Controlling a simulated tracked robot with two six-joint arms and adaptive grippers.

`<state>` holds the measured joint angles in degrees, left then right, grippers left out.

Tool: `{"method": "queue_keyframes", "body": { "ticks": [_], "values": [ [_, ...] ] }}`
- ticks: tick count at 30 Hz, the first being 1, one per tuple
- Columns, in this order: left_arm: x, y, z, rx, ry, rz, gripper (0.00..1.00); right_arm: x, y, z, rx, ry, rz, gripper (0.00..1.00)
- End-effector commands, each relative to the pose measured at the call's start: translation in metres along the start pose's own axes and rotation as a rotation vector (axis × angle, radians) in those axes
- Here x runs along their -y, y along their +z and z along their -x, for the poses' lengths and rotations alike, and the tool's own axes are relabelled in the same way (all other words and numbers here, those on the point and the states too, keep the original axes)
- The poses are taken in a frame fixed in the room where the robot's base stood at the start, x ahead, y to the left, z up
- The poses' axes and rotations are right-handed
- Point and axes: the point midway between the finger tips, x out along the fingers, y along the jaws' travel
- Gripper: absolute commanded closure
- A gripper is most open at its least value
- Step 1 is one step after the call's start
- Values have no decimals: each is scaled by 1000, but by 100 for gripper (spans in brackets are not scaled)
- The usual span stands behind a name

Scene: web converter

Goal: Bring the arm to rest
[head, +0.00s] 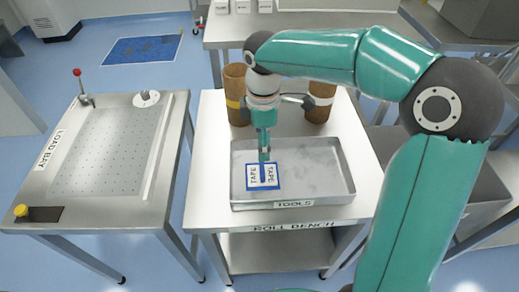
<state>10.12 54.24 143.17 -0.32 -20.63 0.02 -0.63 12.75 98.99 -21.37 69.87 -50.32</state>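My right arm comes in from the right and reaches over the bench. Its gripper (264,157) points straight down over the left part of the metal tray labelled TOOLS (325,197). The fingertips are at the upper edge of a blue-and-white card marked TAPE (274,184). They look close together from here, but I cannot tell whether they are shut, hold something or touch the card. My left gripper is not in view.
Two brown rolls (236,85) (319,100) stand behind the tray, on either side of my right wrist. The bench (212,190) is labelled ROLL BENCH. A LOAD BAY table (110,150) stands at left, with a red-knobbed lever (82,88) and a yellow button (21,210).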

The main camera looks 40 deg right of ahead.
Motion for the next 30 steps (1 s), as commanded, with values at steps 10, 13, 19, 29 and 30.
{"method": "queue_keyframes", "body": {
  "ticks": [10,13,19,29,30],
  "values": [
    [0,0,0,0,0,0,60,0,0,4,0,-1,0,18],
    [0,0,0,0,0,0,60,0,0,4,0,-1,0,18],
    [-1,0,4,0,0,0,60,0,0,8,0,-1,0,18],
    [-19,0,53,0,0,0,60,0,0,60,0,-1,0,18],
    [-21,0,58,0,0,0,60,0,0,65,0,-1,0,18]
  ]
}}
